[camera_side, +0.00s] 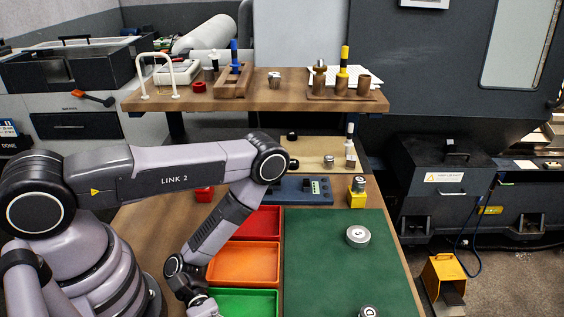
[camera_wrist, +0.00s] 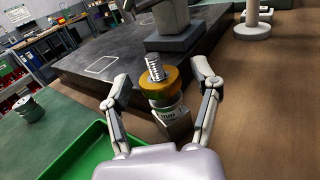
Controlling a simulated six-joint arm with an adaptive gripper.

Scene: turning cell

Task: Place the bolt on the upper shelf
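In the wrist view a piece with a silver threaded end (camera_wrist: 156,68) stands between my fingers. It has a brass-coloured collar and a marked silver barrel below; I cannot tell for sure whether it is the bolt. My gripper (camera_wrist: 160,72) is open, with a gap on each side of this piece. In the side view my gripper is low at the bottom edge, by the green tray (camera_side: 243,303), and mostly cut off. The upper shelf (camera_side: 215,102) is a wooden board at the back, above the bench.
The shelf carries a white rack (camera_side: 157,72), a red ring (camera_side: 199,87), a wooden block (camera_side: 233,82) and a holder with several pieces (camera_side: 341,94). Red (camera_side: 262,223) and orange (camera_side: 243,263) trays stand beside a green mat (camera_side: 325,270) with a silver disc (camera_side: 357,236).

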